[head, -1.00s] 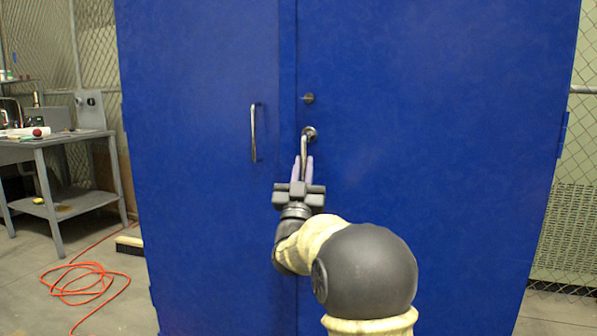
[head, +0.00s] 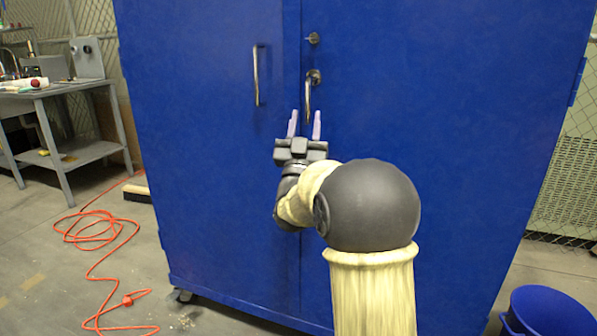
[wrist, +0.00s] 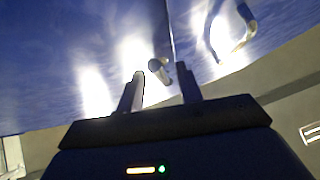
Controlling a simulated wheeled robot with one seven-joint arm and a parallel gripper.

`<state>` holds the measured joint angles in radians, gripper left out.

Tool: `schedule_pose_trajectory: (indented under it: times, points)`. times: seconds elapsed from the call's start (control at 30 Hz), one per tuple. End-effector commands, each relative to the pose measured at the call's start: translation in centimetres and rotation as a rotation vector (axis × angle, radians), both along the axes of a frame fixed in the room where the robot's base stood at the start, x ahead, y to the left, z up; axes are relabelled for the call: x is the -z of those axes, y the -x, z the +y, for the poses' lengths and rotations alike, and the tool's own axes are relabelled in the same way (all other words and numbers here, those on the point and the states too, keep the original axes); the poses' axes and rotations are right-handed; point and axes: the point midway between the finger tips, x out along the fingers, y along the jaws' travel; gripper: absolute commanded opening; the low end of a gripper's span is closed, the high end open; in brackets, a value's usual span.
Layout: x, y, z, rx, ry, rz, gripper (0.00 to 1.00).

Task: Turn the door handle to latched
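The door handle (head: 307,97) is a silver lever on the right door of the blue cabinet (head: 450,120). It hangs nearly straight down from its round rosette. My gripper (head: 304,124) is open, its two pale fingers pointing up just below the lever's lower end. Nothing is held. In the wrist view the handle (wrist: 159,68) shows beyond and between the open fingers (wrist: 160,88), apart from them as far as I can see.
A fixed silver pull bar (head: 257,75) is on the left door. A small keyed lock (head: 313,38) sits above the handle. An orange cord (head: 95,235) lies on the floor at left, near a grey workbench (head: 55,88). A blue bin (head: 548,312) stands at lower right.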

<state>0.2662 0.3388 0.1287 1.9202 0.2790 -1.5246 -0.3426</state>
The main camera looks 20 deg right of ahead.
Motion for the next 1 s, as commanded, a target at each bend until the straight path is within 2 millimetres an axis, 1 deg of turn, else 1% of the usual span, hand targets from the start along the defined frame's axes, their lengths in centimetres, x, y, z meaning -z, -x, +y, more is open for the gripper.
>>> schedule_pose_trajectory:
  times: [0.5,0.7,0.83,1.0]
  points:
    - [7.1,5.8,4.0,-0.002,-0.001,0.007,0.36]
    - [9.5,7.8,5.3,-0.002,-0.002,0.005,0.36]
    - [10.2,8.5,5.7,-0.001,-0.002,0.004,0.36]
    - [10.3,8.7,5.8,0.001,-0.001,0.0,0.36]
